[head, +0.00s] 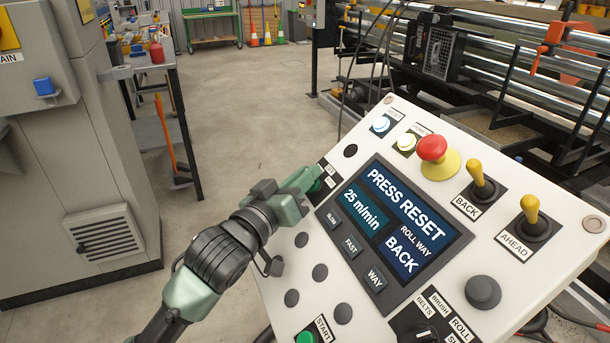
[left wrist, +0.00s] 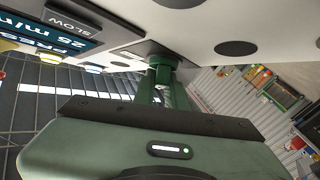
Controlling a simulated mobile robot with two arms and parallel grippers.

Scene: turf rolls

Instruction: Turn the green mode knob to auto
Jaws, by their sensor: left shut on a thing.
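The white control panel (head: 370,130) slopes up in front of me in the head view. The green mode knob (head: 315,186) is near its left edge, left of the screen, mostly covered by my gripper. My left gripper (head: 311,177) reaches in from the left and is shut on this knob. In the left wrist view the green knob (left wrist: 161,64) sits on a dark plate between the fingers, against the panel face. The label by the knob is partly covered, so I cannot read its setting. My right gripper is not in view.
The screen (head: 395,221) reads PRESS RESET, 25 m/min and ROLL WAY BACK. A red stop button (head: 432,149), two yellow levers (head: 476,173) and a black knob (head: 482,292) stand up from the panel. A grey cabinet (head: 75,150) is at left; open floor lies behind.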

